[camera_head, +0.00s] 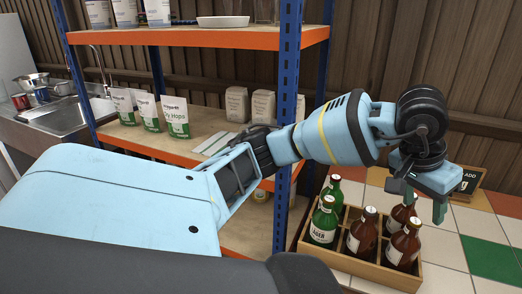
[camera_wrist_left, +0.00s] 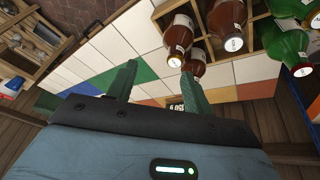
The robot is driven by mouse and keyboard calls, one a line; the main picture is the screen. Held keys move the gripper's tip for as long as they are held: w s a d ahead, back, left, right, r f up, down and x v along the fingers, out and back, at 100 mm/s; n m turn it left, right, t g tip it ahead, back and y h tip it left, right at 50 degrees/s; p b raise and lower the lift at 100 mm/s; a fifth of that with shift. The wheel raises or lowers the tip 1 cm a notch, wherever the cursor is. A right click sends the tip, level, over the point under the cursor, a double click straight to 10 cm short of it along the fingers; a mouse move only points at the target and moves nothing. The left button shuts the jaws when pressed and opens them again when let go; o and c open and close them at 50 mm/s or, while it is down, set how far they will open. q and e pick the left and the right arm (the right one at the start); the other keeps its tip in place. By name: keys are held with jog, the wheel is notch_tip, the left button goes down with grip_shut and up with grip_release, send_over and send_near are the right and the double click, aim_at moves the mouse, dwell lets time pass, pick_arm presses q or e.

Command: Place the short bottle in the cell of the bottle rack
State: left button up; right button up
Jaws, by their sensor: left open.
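The wooden bottle rack (camera_head: 372,275) stands at the lower right of the head view. It holds two green bottles (camera_head: 324,222) on its left and several brown bottles (camera_head: 362,234) in the middle and on the right. Which one is the short bottle I cannot tell. My left gripper (camera_head: 423,206) is open and empty, fingers pointing down, above and beside the rack's right end. In the left wrist view its fingers (camera_wrist_left: 158,72) are apart over tiles, one fingertip close to a brown bottle (camera_wrist_left: 193,64); whether they touch I cannot tell. My right gripper is not in view.
A blue-and-orange shelf (camera_head: 200,38) with bags stands left of the rack; its upright (camera_head: 287,95) is close to my left arm. A small sign (camera_head: 468,180) stands behind the gripper. Tiled surface right of the rack (camera_head: 445,245) is clear. A sink (camera_head: 70,115) is at far left.

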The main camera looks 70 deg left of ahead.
pick_arm(q)
jog(key=s+d+f+n+h, duration=0.4)
jog(key=d+n+h, duration=0.2)
jog(key=d+n, duration=0.15)
jog(key=s+d+f+n+h, duration=0.4)
jog(key=d+n+h, duration=0.25)
jog(key=d, duration=0.25)
jog(key=s+d+f+n+h, duration=0.4)
jog(key=d+n+h, duration=0.2)
jog(key=d+n, duration=0.25)
jog(key=s+a+f+n+t+y, duration=0.4)
jog(key=f+n+y, duration=0.4)
jog(key=n, duration=0.9)
jog(key=s+a+f+n+t+y, duration=0.2)
jog(key=a+f+n+t+y, duration=0.4)
jog(key=f+n, duration=0.75)
jog(key=s+a+f+n+g+y, duration=0.1)
jog(key=s+f+n+g, duration=0.2)
jog(key=s+f+n, duration=0.2)
jog(key=s+a+f+n+g+y, duration=0.1)
jog(key=s+f+n+g, duration=0.3)
jog(key=s+n, duration=0.7)
jog(key=s+f+y, duration=0.1)
jog(key=s, duration=0.5)
jog(key=shift+f+g, duration=0.2)
jog(key=shift+g, duration=0.1)
